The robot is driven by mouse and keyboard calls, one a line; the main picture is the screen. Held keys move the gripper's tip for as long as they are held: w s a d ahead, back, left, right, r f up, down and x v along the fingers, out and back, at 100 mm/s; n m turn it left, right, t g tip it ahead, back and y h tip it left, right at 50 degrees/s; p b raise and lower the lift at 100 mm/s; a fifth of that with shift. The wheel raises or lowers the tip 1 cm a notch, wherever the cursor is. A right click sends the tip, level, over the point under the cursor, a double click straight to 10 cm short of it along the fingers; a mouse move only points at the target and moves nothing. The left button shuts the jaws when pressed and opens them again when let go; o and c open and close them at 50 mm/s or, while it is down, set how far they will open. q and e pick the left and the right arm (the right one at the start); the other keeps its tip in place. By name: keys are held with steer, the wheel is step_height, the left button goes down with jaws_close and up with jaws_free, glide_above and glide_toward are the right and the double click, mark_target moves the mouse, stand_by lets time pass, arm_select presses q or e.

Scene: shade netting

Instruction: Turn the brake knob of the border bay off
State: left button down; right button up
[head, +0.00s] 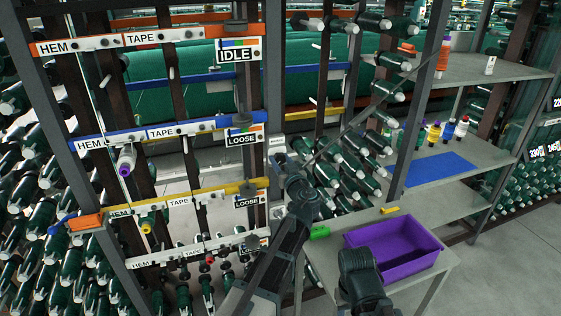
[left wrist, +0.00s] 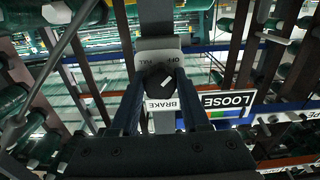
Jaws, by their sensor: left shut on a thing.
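My left gripper (left wrist: 157,88) is shut on the knob, one finger on each side. In the head view my left gripper (head: 289,170) is up against the rack post, and the knob is hidden there. A small pale plate (head: 277,143) shows just above it. I cannot read which bay the knob belongs to.
Left of the post, coloured HEM and TAPE rails carry an IDLE sign (head: 238,50) and LOOSE signs (head: 242,137). A purple bin (head: 424,270) and a green block (head: 319,232) are on a low table at the right.

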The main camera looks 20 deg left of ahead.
arm_select(q)
steer(key=shift+s+f, duration=0.1)
steer(key=shift+c, duration=1.9)
jaws_free()
